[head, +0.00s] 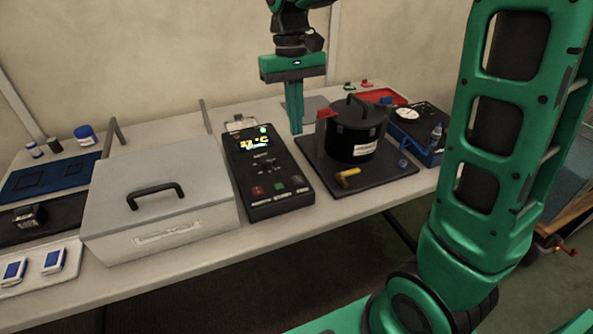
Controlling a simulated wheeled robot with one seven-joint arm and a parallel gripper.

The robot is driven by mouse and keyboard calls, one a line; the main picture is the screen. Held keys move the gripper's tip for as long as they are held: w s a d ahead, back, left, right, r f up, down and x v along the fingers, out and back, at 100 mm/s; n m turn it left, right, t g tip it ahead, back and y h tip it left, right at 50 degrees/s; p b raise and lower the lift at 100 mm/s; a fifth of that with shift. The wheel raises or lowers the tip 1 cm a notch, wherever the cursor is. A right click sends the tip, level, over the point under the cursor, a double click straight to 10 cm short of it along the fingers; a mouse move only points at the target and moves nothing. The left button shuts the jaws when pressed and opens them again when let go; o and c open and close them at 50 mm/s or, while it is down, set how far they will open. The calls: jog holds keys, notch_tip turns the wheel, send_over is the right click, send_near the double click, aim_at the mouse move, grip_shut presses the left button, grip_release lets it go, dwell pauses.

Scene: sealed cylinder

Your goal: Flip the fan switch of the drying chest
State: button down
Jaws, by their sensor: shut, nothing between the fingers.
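A pale grey chest (160,205) with a black handle on its lid and a label on its front stands left of centre on the bench; I take it to be the drying chest. A black control box (266,172) with a lit temperature display and several buttons stands to its right. I cannot pick out which part is the fan switch. My green gripper (296,130) points down with its fingers shut and empty. In the picture its tips lie between the control box and a black lidded cylinder (352,132); I see no clear contact.
The cylinder stands on a dark plate (380,180) with a yellow handle (347,178) and a red part. A blue gauge unit (425,155) is at right. My arm covers the right side.

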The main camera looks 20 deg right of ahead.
aim_at(299, 182)
jog(key=f, duration=0.4)
jog(key=s+f, duration=0.1)
jog(key=f, duration=0.4)
jog(key=s+f, duration=0.1)
jog(key=f, duration=0.3)
jog(key=shift+f, duration=0.25)
